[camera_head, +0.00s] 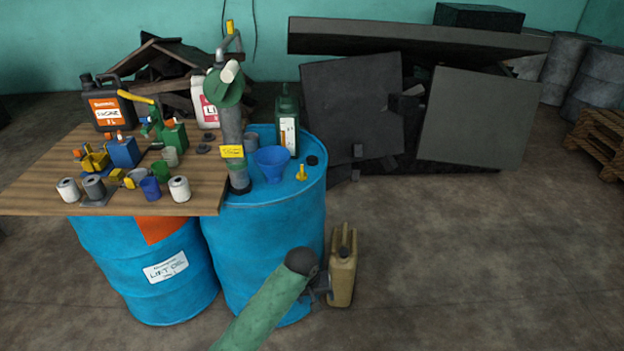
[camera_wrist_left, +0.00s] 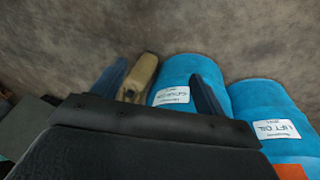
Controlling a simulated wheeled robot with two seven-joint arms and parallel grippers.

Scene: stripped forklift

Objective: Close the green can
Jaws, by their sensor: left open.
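A dark green can (camera_head: 287,125) with a pale label stands upright on top of the right blue drum (camera_head: 275,240). I cannot tell whether its mouth is covered. A small black round cap (camera_head: 312,160) lies on the drum top to its right. My left gripper (camera_head: 320,286) is low in front of this drum, beside a tan jerrycan (camera_head: 342,270), far below the green can. The left wrist view shows its two fingers apart (camera_wrist_left: 158,92), with the tan jerrycan (camera_wrist_left: 138,78) beyond, close to the left finger. My right gripper is not in view.
A blue funnel (camera_head: 272,163) and a yellow fitting (camera_head: 301,173) are also on the drum top. Dark panels (camera_head: 355,108) lean behind. Open floor lies right.

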